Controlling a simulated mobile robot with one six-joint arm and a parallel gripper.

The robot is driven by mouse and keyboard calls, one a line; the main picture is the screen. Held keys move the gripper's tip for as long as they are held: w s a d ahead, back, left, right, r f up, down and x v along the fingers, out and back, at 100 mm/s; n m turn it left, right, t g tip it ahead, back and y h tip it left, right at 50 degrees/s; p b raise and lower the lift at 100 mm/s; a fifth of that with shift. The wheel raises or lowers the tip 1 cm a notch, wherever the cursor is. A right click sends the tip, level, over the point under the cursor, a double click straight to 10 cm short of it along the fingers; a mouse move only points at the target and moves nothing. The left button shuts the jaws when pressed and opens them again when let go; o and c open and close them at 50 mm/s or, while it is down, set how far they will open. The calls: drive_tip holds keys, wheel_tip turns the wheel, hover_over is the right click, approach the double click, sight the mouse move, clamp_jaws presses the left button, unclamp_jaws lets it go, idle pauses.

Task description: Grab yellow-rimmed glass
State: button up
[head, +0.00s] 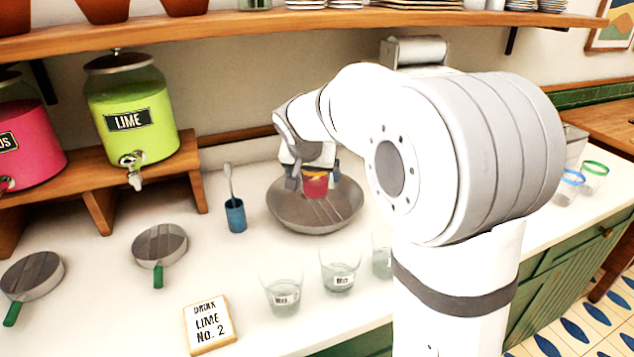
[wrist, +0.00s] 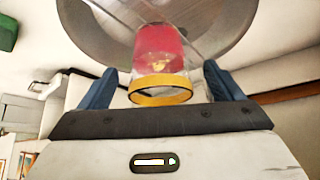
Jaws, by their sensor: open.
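The yellow-rimmed glass holds something pink or red. In the wrist view the glass (wrist: 160,75) sits between the two blue fingers, with its yellow rim toward my gripper and the grey pan behind it. In the head view the glass (head: 316,184) shows over the wide grey pan (head: 283,212), just below my gripper (head: 315,180). My gripper (wrist: 166,88) is open, with a finger on each side of the glass and small gaps visible. I cannot tell whether the glass touches the pan.
Clear glasses (head: 340,268) stand in front of the pan, one partly behind my arm. A blue cup (head: 235,215) with a spoon stands left of the pan. A sign (head: 210,325) stands at the front. A blue-rimmed glass (head: 569,187) and a green-rimmed glass (head: 594,177) are at right. A shelf (head: 250,27) runs above.

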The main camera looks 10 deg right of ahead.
drive_tip(key=x, duration=0.4)
drive_tip(key=shift+f, duration=0.1)
drive_tip(key=shift+s, duration=0.1)
drive_tip(key=shift+c, duration=0.6)
drive_tip(key=c, duration=1.2)
drive_tip(key=shift+o, duration=0.2)
drive_tip(key=shift+s+r, duration=0.1)
drive_tip(key=shift+r, duration=0.1)
